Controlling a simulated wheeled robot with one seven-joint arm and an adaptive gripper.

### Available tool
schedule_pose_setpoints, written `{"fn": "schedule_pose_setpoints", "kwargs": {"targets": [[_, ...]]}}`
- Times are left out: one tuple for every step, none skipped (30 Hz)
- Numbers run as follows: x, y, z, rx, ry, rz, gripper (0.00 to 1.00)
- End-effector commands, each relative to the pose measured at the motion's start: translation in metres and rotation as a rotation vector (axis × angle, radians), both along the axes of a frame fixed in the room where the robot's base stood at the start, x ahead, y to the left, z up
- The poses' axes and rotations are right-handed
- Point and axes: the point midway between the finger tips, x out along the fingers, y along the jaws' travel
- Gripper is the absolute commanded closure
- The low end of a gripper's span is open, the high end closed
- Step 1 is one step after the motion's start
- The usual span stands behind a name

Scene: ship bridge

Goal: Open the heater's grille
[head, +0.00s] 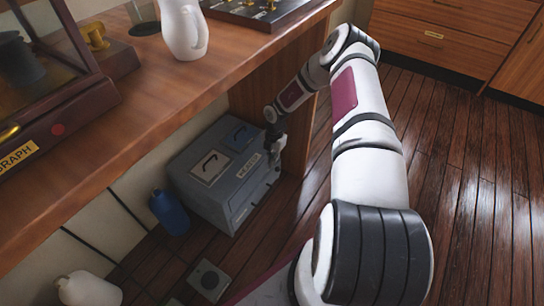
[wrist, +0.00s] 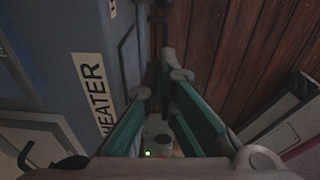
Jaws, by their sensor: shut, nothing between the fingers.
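The heater (head: 190,196) is a grey-blue box on the floor under the wooden counter, with a label reading HEATER on it. In the wrist view its blue-grey side (wrist: 70,25) and the label (wrist: 93,90) fill the left. Two plates with dark handles are on its top. My gripper (head: 277,150) is at the heater's right front edge. In the wrist view my gripper (wrist: 163,85) is shut and empty, beside the heater's front edge. The grille is not clearly seen; the heater's front is steeply foreshortened and dark, so I cannot tell whether my fingers touch it.
The wooden counter (head: 150,110) overhangs the heater and carries a white jug (head: 183,28). A blue bottle (head: 169,212) stands left of the heater. A white container (head: 88,290) is at lower left. Open plank floor (head: 460,190) lies to the right.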

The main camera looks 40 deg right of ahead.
Motion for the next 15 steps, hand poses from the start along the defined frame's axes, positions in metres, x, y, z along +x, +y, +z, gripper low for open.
{"fn": "schedule_pose_setpoints", "kwargs": {"targets": [[0.0,0.002,-0.014,0.001,0.0,0.001,1.0],[0.0,0.003,-0.02,0.001,0.0,0.001,1.0],[0.0,0.004,-0.028,0.001,-0.001,0.001,1.0],[0.0,0.004,-0.034,0.001,-0.001,0.001,1.0],[0.0,0.005,-0.039,0.001,0.0,0.001,1.0],[0.0,0.005,-0.046,0.001,0.0,0.001,1.0],[0.002,0.001,-0.05,-0.001,-0.001,-0.002,1.0],[0.003,-0.003,-0.053,-0.001,-0.003,-0.003,1.0],[0.005,-0.006,-0.057,0.0,-0.002,-0.002,1.0],[0.006,-0.008,-0.059,0.0,-0.002,-0.003,1.0],[0.006,-0.01,-0.062,0.0,-0.002,-0.003,1.0],[0.007,-0.012,-0.064,0.0,-0.002,-0.002,1.0],[0.008,-0.014,-0.066,0.0,-0.002,-0.002,1.0],[0.009,-0.015,-0.067,0.0,-0.002,-0.002,1.0],[0.009,-0.017,-0.069,0.0,-0.002,-0.002,1.0]]}}
